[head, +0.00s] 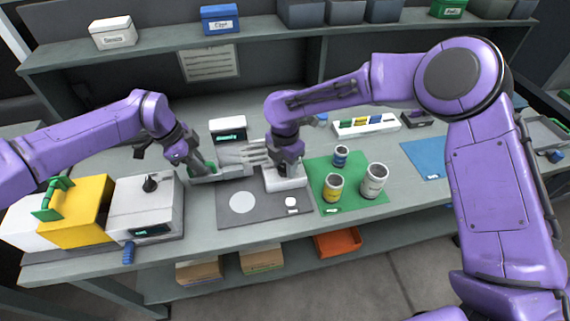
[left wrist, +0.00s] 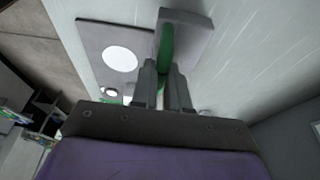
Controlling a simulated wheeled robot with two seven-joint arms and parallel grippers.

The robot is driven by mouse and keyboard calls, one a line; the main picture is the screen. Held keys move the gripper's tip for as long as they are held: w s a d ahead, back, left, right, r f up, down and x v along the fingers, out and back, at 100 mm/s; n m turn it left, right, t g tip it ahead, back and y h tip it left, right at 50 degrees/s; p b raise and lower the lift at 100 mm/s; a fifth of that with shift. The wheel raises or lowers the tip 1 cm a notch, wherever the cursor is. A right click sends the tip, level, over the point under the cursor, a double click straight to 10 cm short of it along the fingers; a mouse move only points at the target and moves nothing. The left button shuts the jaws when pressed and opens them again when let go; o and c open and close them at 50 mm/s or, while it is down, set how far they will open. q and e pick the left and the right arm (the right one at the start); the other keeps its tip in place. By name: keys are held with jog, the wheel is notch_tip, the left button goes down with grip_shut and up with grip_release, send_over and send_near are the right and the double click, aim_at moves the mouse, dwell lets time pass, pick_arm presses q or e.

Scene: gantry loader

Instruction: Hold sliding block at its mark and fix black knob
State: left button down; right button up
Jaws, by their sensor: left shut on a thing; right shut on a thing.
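My left gripper (head: 203,168) is shut on a green handle, seen between its fingers in the left wrist view (left wrist: 167,48). The handle sits against a grey block (left wrist: 190,28); I cannot tell for sure that this is the sliding block, and its mark is not readable. My right gripper (head: 287,163) points down onto a small white block (head: 286,183) at the grey plate's back edge. It is shut, but its fingertips and what they hold are mostly hidden. A black knob (head: 150,182) stands upright on a white box at the left, apart from both grippers.
The grey plate (head: 262,213) bears a white disc (head: 243,202) and a small white piece (head: 291,202). Several cans stand on the green mat (head: 350,204). A yellow box (head: 83,212) stands at the left. A shelf (head: 265,35) runs behind.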

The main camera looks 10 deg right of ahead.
pick_arm(q)
jog(key=shift+w+a+r, duration=0.15)
jog(key=shift+w, duration=0.15)
pick_arm(e)
jog(key=shift+s+m, duration=0.1)
jog(key=shift+m, duration=0.2)
jog(key=m, duration=0.3)
jog(key=shift+d+f, duration=0.1)
jog(key=m, duration=0.5)
jog(key=shift+s+m, duration=0.15)
jog(key=shift+m, duration=0.25)
jog(key=m, duration=0.4)
jog(key=shift+f+m, duration=0.1)
jog(key=shift+m, duration=0.2)
jog(key=shift+s+m, duration=0.1)
jog(key=shift+m, duration=1.8)
